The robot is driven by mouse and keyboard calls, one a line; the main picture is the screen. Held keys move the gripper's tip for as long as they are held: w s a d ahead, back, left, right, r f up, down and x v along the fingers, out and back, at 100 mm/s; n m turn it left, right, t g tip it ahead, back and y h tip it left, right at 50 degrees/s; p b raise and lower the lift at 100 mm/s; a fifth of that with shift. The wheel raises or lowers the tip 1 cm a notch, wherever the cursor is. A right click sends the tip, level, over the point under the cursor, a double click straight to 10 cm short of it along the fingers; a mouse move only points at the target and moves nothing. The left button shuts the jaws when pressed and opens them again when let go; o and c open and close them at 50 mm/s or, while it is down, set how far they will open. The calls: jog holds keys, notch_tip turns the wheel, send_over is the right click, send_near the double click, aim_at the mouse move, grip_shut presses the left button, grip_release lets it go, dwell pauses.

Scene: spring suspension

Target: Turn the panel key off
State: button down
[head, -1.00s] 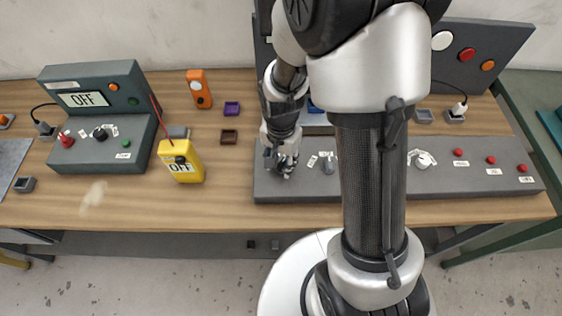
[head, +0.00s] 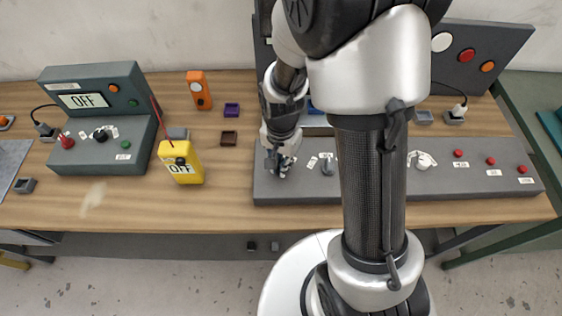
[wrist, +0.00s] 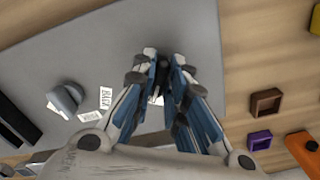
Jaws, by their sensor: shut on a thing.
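The long grey control panel (head: 300,190) lies along the front of the wooden bench; its surface also fills the left of the wrist view (wrist: 200,40). My gripper (head: 278,167) points down at the panel's left end. In the wrist view its fingertips (wrist: 162,66) are close together on a small dark piece, the panel key, which they mostly hide. A white label shows in part between the fingers. The key's exact angle cannot be read.
A grey knob (wrist: 66,97) with white labels sits beside my gripper on the panel. A yellow OFF meter (head: 182,164) stands left of the panel, with brown (head: 229,137) and purple (head: 232,108) trays behind. My arm hides the panel's middle.

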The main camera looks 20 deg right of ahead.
jog(key=shift+n, duration=0.3)
jog(key=n, duration=0.5)
jog(key=shift+d+p, duration=0.1)
jog(key=shift+p, duration=0.3)
jog(key=n, duration=0.6)
jog(key=shift+d, duration=0.15)
jog(key=shift+n, duration=0.3)
jog(key=c, duration=1.6)
grip_release()
jog(key=shift+r, duration=0.1)
notch_tip(320, 180, up, 12)
